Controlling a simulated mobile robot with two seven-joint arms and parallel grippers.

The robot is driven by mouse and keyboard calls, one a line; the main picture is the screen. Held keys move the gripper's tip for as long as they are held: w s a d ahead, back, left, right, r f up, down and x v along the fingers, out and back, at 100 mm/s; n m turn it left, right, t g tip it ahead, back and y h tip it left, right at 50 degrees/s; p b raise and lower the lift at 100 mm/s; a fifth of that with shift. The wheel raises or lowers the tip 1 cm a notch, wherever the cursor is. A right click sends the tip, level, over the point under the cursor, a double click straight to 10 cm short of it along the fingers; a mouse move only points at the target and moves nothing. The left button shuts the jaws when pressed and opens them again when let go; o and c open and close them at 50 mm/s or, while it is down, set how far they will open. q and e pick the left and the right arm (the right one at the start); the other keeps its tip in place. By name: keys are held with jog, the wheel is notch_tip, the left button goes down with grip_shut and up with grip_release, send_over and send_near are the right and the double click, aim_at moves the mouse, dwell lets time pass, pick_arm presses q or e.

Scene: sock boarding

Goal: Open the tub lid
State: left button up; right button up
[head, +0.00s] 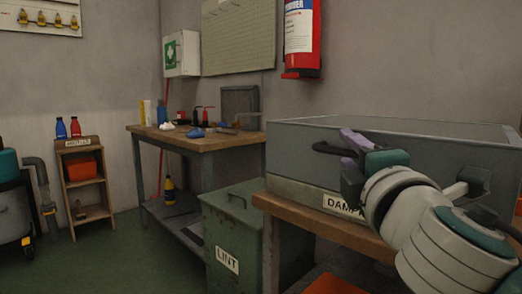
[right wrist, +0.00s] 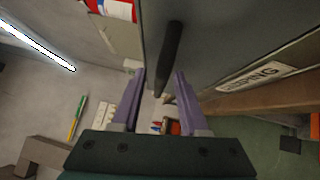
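The tub is a grey box (head: 400,138) with a flat lid (head: 420,127), standing on a wooden bench with a partly hidden label reading "DAMP…". The lid looks closed. A dark bar handle (head: 325,148) sticks out from the tub's front; it also shows in the right wrist view (right wrist: 170,55). My right gripper (head: 349,145) is at the tub's front by this handle. In the right wrist view its purple fingers (right wrist: 160,78) are apart, one on each side of the handle's end, with gaps visible. My right arm hides the tub's right front. My left gripper is out of view.
A green bin marked LINT (head: 240,228) stands beside the tub's wooden bench (head: 320,229). A cluttered workbench (head: 190,141) is behind it. A small shelf (head: 84,190) stands at the left wall. Open green floor (head: 110,255) lies at the left. A fire extinguisher (head: 301,40) hangs above.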

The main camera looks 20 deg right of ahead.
grip_shut()
dwell(1.3)
